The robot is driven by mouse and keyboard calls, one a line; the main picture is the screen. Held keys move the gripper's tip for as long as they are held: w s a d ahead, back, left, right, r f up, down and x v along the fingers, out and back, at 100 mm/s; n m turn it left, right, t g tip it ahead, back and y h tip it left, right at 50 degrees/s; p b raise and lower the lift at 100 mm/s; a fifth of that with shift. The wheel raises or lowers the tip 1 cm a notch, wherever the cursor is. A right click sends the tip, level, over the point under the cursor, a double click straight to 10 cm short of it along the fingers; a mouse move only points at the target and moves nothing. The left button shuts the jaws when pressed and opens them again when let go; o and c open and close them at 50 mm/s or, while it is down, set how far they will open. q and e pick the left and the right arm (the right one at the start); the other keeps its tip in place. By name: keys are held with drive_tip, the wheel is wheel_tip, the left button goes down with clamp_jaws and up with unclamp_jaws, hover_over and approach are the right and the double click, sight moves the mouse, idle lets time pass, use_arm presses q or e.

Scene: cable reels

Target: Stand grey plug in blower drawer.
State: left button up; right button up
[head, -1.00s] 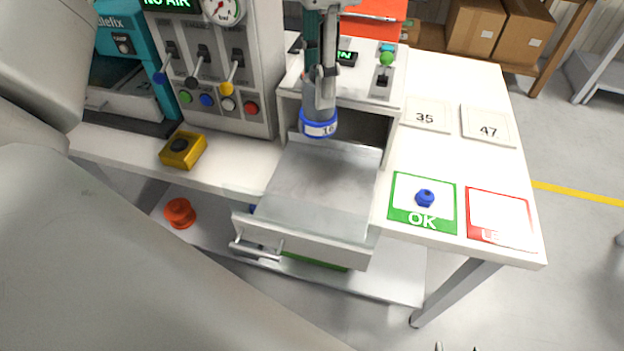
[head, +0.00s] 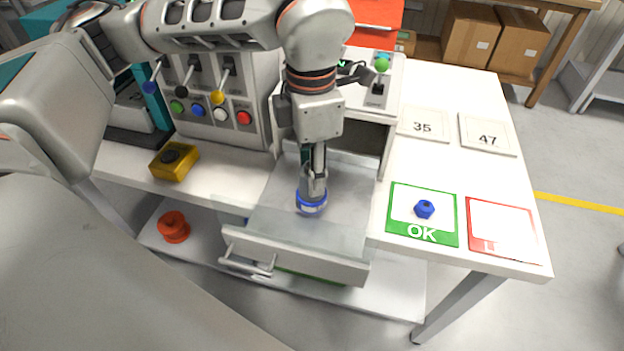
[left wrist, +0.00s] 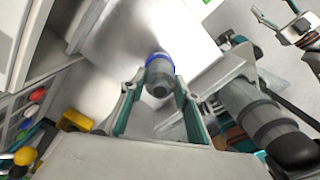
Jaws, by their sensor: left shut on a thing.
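My left gripper (head: 313,180) is shut on the grey plug (head: 311,203), which has a blue band with a white label at its lower end. The plug hangs roughly upright over the open blower drawer (head: 295,248). Whether it touches the drawer floor I cannot tell. In the left wrist view the plug (left wrist: 159,76) sits between the two fingers, with the drawer floor behind it.
A green OK card (head: 424,228) with a blue piece (head: 425,209) and a red-edged card (head: 503,229) lie right of the drawer. Cards 35 (head: 423,125) and 47 (head: 487,135) lie behind.

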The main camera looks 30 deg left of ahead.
use_arm(q)
drive_tip(key=shift+f, duration=1.4)
use_arm(e)
drive_tip(key=shift+s+f, duration=0.25)
drive_tip(key=shift+f, duration=0.15)
use_arm(q)
drive_tip(key=shift+f, duration=0.1)
drive_tip(key=shift+f, duration=0.1)
drive_tip(key=o, duration=1.2)
drive_tip(key=shift+r, duration=0.65)
wheel_tip(320, 180, up, 10)
drive_tip(key=shift+r+p, duration=0.15)
drive_tip(key=shift+p, duration=0.45)
drive_tip(key=shift+r, duration=0.4)
use_arm(e)
drive_tip(key=shift+s+a+r, duration=0.2)
drive_tip(key=shift+s+r, duration=0.1)
drive_tip(key=shift+r, duration=0.1)
